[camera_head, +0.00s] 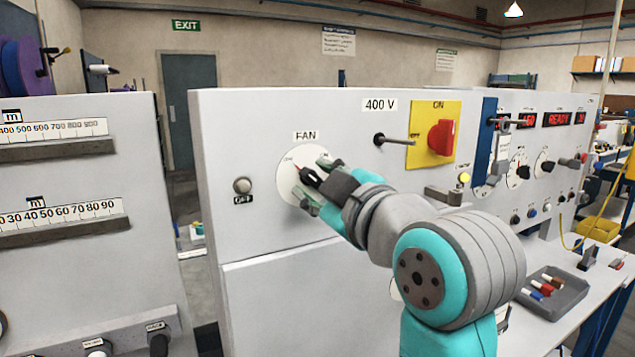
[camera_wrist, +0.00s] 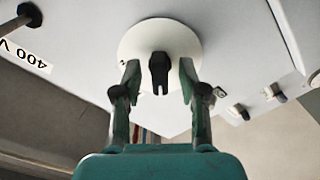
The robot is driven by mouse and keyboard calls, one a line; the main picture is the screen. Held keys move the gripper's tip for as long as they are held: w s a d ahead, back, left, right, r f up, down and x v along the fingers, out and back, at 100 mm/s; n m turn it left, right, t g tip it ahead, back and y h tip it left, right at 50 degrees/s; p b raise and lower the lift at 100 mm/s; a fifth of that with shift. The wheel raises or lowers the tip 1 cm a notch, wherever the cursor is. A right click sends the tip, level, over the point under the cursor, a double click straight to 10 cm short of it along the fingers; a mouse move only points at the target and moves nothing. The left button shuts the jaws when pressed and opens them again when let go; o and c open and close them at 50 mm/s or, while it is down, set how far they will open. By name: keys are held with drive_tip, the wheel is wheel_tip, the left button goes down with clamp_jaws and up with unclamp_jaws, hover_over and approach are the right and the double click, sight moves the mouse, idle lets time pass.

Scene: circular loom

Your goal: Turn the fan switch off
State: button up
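The fan switch is a black knob (camera_head: 311,177) on a round white dial under the FAN label, on the grey panel. In the wrist view the knob (camera_wrist: 159,72) stands out from the white dial (camera_wrist: 140,42). My gripper (camera_head: 318,183) is at the dial, its fingers on either side of the knob. In the wrist view my gripper (camera_wrist: 159,78) is open, with a clear gap between each finger and the knob. Most of the dial's lettering and the knob's exact setting are hidden or too small to read.
A small round button (camera_head: 242,185) labelled OFF is left of the dial. A thin rod (camera_head: 398,140) sticks out to the right, before the red rotary switch (camera_head: 441,137) on its yellow plate. A grey tray (camera_head: 553,294) with coloured pieces lies on the bench at right.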

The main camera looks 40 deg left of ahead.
drive_tip(key=shift+d, duration=0.1)
drive_tip(key=v, duration=0.7)
idle(1.6)
